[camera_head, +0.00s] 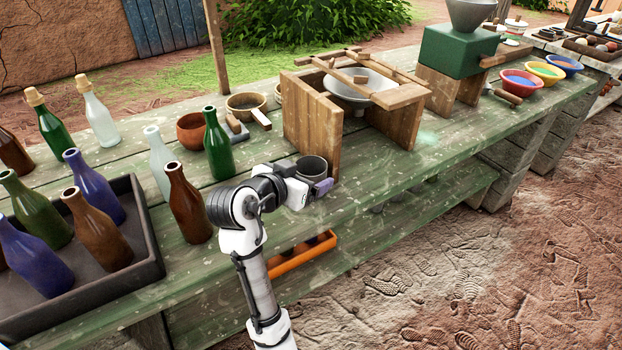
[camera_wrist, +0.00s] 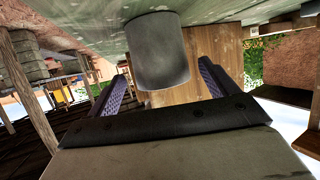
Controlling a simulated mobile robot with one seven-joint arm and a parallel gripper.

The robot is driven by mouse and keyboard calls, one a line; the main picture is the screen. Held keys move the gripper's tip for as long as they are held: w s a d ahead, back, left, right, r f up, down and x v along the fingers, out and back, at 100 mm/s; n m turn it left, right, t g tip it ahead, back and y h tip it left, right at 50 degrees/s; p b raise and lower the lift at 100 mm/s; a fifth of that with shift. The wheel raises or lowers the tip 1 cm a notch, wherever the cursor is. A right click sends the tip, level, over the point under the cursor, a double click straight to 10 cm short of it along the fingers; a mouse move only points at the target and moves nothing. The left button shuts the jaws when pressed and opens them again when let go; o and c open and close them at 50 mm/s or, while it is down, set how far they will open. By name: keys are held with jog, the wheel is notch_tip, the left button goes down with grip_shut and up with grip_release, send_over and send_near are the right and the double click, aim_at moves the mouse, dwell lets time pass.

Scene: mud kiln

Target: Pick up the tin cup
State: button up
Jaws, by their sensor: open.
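The tin cup (camera_head: 312,170) is a small grey metal cup on the green plank table, close to the wooden stand's left side. My gripper (camera_head: 318,188) is at the cup, on its near side, and partly hides it. In the wrist view the cup (camera_wrist: 161,50) shows as a grey cylinder ahead, between the two fingers in the picture. My gripper (camera_wrist: 170,85) is open there, with one purple-padded finger on each side of the cup and a gap to each. I cannot tell how deep the cup sits between the fingers.
The wooden stand (camera_head: 325,137) with a pale bowl (camera_head: 360,84) is right behind the cup. A green bottle (camera_head: 217,145) and a brown bottle (camera_head: 189,205) stand to the left. A dark tray (camera_head: 147,270) holds several bottles. An orange box (camera_head: 303,252) sits below the tabletop.

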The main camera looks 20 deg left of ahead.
aim_at(318, 168)
jog(key=x, duration=0.3)
jog(key=shift+w+f, duration=0.15)
jog(key=shift+w, duration=0.1)
jog(key=c, duration=1.1)
